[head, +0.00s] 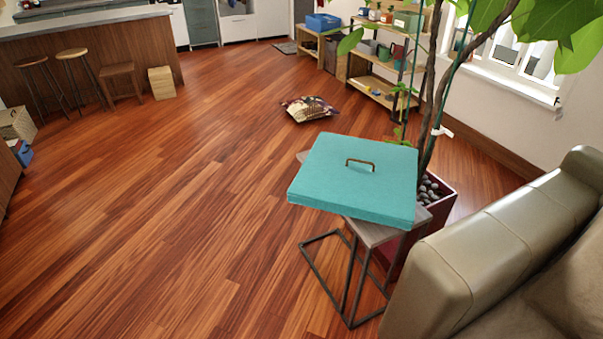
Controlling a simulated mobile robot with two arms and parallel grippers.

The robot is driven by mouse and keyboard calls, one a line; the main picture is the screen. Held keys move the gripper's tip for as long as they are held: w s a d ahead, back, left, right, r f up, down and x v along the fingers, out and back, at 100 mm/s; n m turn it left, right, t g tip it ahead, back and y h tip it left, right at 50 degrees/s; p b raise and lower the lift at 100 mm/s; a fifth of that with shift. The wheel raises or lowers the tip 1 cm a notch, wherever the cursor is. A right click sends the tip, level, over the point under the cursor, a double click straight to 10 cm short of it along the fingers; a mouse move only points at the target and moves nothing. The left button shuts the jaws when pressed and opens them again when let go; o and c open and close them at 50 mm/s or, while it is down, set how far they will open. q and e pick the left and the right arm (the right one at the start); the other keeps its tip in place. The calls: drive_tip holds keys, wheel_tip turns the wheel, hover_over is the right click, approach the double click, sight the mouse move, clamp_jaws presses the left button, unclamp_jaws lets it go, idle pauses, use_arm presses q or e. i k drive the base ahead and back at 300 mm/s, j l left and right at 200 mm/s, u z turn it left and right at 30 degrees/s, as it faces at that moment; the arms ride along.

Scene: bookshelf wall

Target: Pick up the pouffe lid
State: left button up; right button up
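The pouffe lid (336,183) is a square teal padded lid with a brown metal handle (360,163) on its top. It lies flat, handle up, on a small side table (387,232) with a grey top and a dark metal frame. The lid covers most of the table top and reaches past its near left edge. Neither of my grippers shows in the head view.
An olive leather sofa (520,231) stands at the right, near the side table. A potted tree (432,196) rises just behind the lid. A patterned cushion (308,109) lies on the floor beyond. The wooden floor (170,210) at left is clear.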

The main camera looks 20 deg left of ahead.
sight(375, 182)
drive_tip(key=z, duration=4.45)
drive_tip(key=u, duration=4.55)
drive_tip(key=i+l+u, duration=0.1)
drive_tip(key=i+u, duration=0.15)
drive_tip(key=i, duration=0.25)
drive_tip(key=i+l+u, duration=0.25)
drive_tip(key=i, duration=0.2)
drive_tip(key=i+j, duration=0.05)
drive_tip(key=j, duration=0.05)
